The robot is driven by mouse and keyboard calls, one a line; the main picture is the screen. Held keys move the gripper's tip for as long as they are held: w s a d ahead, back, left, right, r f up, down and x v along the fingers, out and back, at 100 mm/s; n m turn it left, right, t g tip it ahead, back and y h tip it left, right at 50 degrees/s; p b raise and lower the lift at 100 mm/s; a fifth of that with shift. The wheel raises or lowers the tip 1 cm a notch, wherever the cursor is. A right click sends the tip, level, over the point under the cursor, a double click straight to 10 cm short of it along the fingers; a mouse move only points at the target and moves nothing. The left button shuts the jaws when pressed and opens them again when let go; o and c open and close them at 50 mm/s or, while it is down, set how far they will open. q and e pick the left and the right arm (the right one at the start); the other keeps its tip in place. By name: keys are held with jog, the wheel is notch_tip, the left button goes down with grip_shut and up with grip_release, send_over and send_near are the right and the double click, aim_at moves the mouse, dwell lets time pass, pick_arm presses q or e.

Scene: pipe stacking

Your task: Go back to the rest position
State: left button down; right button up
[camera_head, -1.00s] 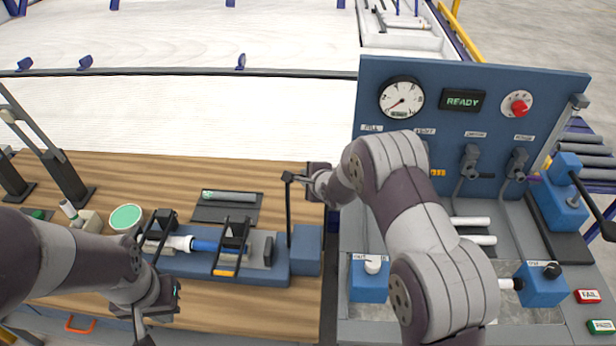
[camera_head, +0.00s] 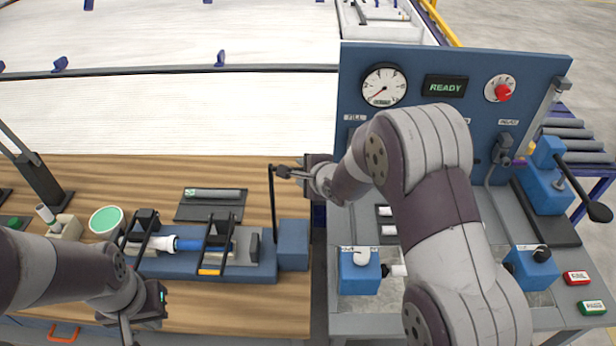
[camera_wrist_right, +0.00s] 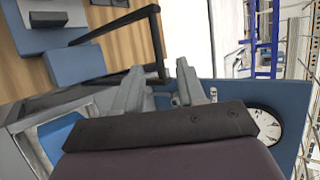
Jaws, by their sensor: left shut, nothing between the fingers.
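My left gripper (camera_head: 148,308) is at the lower left of the head view, over the front of the wooden bench, near side of the blue clamp fixture. Its fingers are shut and empty. My right gripper (camera_head: 300,174) is beside the top of the fixture's black upright lever (camera_head: 272,205), left of the blue panel. In the right wrist view its two fingers (camera_wrist_right: 158,85) stand apart with nothing between them. The lever (camera_wrist_right: 156,42) shows beyond the fingers there, apparently not held. My right forearm hides part of the panel and the station below it.
The blue clamp fixture (camera_head: 190,264) holds a white and blue pipe (camera_head: 178,244). A dark tray (camera_head: 212,208) with a grey pipe lies behind it. The panel (camera_head: 420,62) reads READY. A blue unit with a lever (camera_head: 548,180) stands right. FAIL and PASS buttons sit lower right.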

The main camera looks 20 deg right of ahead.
jog(key=v, duration=0.3)
dwell(0.4)
jog(key=s+d+f+n+g+h+b, duration=0.1)
jog(key=s+f+n+g, duration=0.3)
jog(key=s+n, duration=0.5)
jog(key=s+d+f+n+g+h+b, duration=0.1)
jog(key=s+f+n+g+b, duration=0.3)
jog(key=s+n, duration=0.6)
jog(key=s+g, duration=0.1)
jog(key=s, duration=0.4)
jog(key=shift+s+f+g+b, duration=0.2)
jog(key=shift+s+g+b, duration=0.1)
jog(key=shift+s+b, duration=0.05)
